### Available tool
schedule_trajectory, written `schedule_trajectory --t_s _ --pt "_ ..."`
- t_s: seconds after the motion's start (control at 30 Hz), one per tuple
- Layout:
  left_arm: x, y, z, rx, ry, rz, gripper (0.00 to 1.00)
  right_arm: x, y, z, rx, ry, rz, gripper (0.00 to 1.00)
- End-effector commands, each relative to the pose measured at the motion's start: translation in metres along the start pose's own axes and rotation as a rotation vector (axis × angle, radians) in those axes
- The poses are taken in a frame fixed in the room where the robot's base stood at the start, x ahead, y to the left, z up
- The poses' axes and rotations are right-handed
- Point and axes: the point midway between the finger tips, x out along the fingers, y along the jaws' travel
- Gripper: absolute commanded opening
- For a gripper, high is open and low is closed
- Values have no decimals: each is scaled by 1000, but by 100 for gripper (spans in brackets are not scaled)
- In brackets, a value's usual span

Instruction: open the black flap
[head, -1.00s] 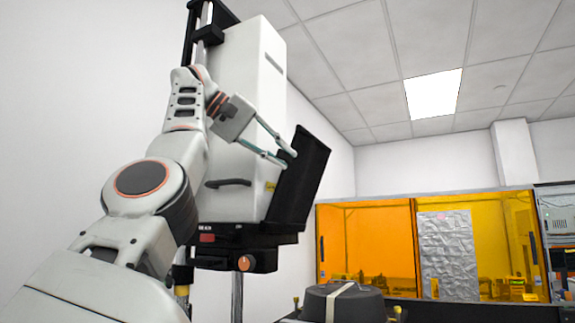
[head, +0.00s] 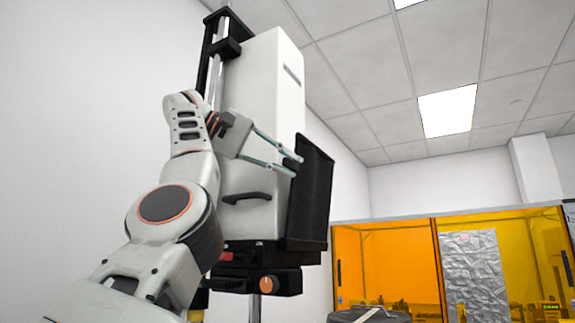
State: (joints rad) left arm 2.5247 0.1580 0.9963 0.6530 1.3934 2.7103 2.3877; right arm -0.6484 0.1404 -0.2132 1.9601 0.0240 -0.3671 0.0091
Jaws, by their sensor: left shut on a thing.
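The black flap (head: 314,195) is a dark panel on the right side of the tall white instrument housing (head: 262,110). It stands nearly upright in the head view, angled to the housing's front face. My left gripper (head: 296,166) reaches across the housing front from the left. Its two thin fingers are close together at the flap's upper left edge and are shut on it. The exact contact at the fingertips is too small to see clearly. My right gripper is not in view.
A black handle (head: 247,197) sticks out of the housing front. Below is a black base with an orange knob (head: 266,284). A dark round lid (head: 369,315) shows at the bottom edge. An orange-windowed enclosure (head: 385,262) stands at the right. Space right of the flap looks clear.

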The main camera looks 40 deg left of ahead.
Motion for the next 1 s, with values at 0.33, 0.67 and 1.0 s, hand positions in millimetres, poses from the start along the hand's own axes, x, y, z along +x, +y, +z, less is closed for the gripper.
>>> schedule_trajectory --t_s 0.33,0.67,1.0 --pt "2 -2 -1 -4 0 -6 32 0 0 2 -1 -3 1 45" --pt "-1 -1 0 -2 0 -2 32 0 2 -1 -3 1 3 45" --pt "-50 -1 -1 -2 1 -1 32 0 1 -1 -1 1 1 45"
